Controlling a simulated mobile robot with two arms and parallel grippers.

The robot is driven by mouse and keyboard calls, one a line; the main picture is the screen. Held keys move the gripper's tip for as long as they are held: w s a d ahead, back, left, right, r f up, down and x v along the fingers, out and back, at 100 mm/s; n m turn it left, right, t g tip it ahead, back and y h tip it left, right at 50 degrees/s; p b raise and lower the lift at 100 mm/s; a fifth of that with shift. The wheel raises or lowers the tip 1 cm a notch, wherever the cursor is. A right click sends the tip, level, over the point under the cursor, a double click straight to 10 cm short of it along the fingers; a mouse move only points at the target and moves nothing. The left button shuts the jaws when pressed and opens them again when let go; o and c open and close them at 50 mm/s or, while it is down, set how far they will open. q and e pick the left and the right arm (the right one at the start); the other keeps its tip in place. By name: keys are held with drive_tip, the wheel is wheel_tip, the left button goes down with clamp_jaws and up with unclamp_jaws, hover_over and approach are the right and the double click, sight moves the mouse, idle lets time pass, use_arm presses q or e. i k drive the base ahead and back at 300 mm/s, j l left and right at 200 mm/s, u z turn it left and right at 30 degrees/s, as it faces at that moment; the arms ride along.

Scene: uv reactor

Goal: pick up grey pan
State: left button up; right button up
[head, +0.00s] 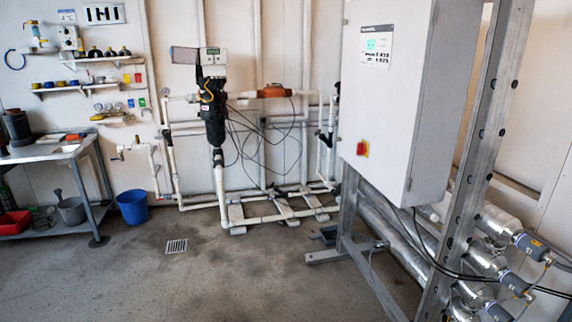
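I see no thing that is clearly a grey pan. A grey tub-like vessel (72,210) stands on the lower shelf of the metal workbench at the left, with what looks like a handle sticking up; I cannot tell whether it is the pan. Smaller dark items sit beside it, too small to make out. Neither of my grippers is in view.
The workbench (85,148) holds small items on top and a red bin (14,222) below. A blue bucket (132,207) stands on the floor beside it. White piping (218,190) lines the wall. A grey cabinet (385,100) on a metal frame fills the right. The middle floor is clear.

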sight(328, 234)
drive_tip(key=i+j+u, duration=0.25)
drive_tip(key=i, duration=0.75)
drive_tip(key=i+l+u, duration=0.25)
drive_tip(key=i, duration=0.7)
drive_tip(key=i+z, duration=0.1)
drive_tip(key=i, duration=0.65)
drive_tip(key=i+j, duration=0.2)
drive_tip(key=i, duration=0.55)
drive_tip(key=i+j+z, duration=0.15)
drive_tip(key=i, duration=0.6)
drive_tip(key=i+l+z, duration=0.2)
drive_tip(key=i+z, duration=0.15)
drive_tip(key=i, duration=0.2)
drive_tip(key=i+z, duration=0.35)
drive_tip(key=i, duration=0.2)
drive_tip(key=i+j+z, duration=0.1)
drive_tip(key=i+z, duration=0.2)
drive_tip(key=i, duration=0.3)
